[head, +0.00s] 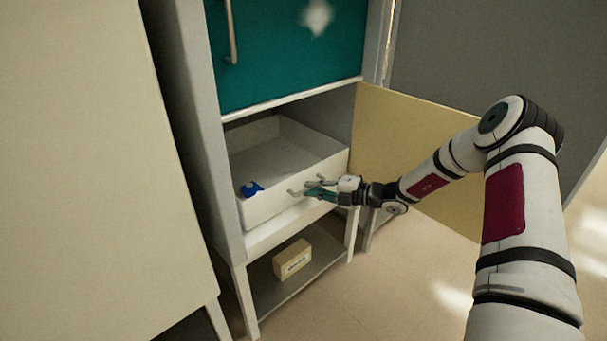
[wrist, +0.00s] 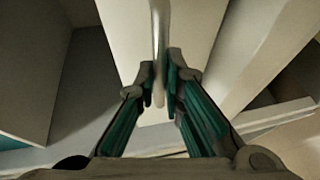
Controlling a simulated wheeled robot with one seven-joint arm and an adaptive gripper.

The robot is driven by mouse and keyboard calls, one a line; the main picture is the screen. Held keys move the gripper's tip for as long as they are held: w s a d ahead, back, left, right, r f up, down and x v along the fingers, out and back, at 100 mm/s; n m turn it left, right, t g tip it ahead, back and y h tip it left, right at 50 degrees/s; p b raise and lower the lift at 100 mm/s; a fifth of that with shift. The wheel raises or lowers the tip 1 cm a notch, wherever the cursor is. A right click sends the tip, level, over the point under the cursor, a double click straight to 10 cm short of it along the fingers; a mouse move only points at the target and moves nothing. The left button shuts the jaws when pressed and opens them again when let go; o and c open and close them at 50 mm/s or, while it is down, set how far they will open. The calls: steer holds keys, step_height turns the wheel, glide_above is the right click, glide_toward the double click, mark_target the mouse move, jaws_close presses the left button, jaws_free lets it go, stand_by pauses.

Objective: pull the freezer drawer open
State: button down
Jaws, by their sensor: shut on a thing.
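The freezer drawer (head: 280,206) is a white open-topped box in the lower part of the cabinet. It stands partly out, its inside visible from above. A grey bar handle (head: 295,192) is on its front; in the wrist view the handle (wrist: 160,30) runs down between the fingers. My gripper (head: 312,189) is at the drawer front, with teal fingers shut on the handle. In the wrist view my gripper (wrist: 160,88) has a fingertip on each side of the bar. A small blue object (head: 252,189) is at the drawer's left front corner.
A teal door (head: 285,50) with a vertical handle is shut above the drawer. A pale yellow door (head: 400,140) stands open to the right, behind my arm. A labelled box (head: 292,259) lies on the shelf below. A cream cabinet (head: 90,180) stands at left. The floor in front is clear.

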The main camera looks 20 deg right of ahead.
steer(key=s+d+p, duration=0.4)
steer(key=s+d, duration=0.1)
steer(key=s, duration=0.4)
steer(key=s+d+p, duration=0.4)
steer(key=s, duration=0.6)
steer(key=shift+s+d+p, duration=0.15)
steer(key=shift+d+p, duration=0.25)
steer(key=c, duration=1.7)
jaws_free()
steer(key=v, duration=1.2)
